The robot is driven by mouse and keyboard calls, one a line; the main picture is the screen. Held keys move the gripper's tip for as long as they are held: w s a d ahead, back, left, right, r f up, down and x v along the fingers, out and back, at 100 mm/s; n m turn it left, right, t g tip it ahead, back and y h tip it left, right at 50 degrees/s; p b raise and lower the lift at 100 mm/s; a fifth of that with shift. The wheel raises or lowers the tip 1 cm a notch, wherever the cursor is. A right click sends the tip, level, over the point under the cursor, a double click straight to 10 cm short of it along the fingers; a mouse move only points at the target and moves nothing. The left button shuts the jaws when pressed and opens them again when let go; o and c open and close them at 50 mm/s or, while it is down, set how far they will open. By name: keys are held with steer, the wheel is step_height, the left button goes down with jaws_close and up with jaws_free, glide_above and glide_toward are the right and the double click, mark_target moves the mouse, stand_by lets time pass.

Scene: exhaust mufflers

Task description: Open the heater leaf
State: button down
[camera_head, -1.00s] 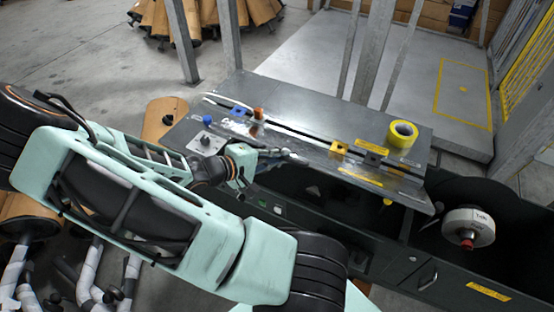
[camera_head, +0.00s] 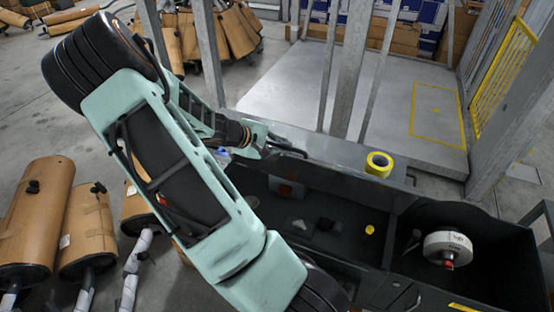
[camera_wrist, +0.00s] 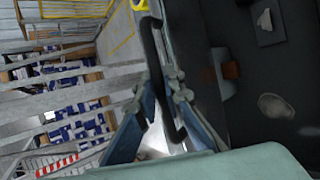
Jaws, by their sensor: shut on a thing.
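The heater leaf (camera_head: 345,154) is the grey metal top of the dark cabinet. In the head view it shows as a narrow strip, raised, with the dark space below it exposed. My gripper (camera_head: 290,150) is at the left part of its upper edge. In the wrist view my gripper (camera_wrist: 158,100) is shut on a black bar-like handle (camera_wrist: 151,45), which runs between the two fingers. Most of the leaf's top face is out of sight, and my arm covers its left end.
A yellow tape roll (camera_head: 380,163) is at the strip's right part; its support is unclear. An open bay with a white reel (camera_head: 447,247) is at right. Metal posts (camera_head: 352,70) stand behind. Brown mufflers (camera_head: 88,228) lie at left.

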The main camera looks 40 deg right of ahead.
steer(key=shift+w+d+r, duration=0.2)
steer(key=shift+d, duration=0.35)
steer(key=shift+w+d+r, duration=0.15)
steer(key=shift+w+d, duration=0.1)
steer(key=shift+d, duration=0.25)
steer(key=shift+w+d+r, duration=0.2)
steer(key=shift+d, duration=0.35)
steer(key=c, duration=2)
jaws_free()
steer(key=v, duration=1.2)
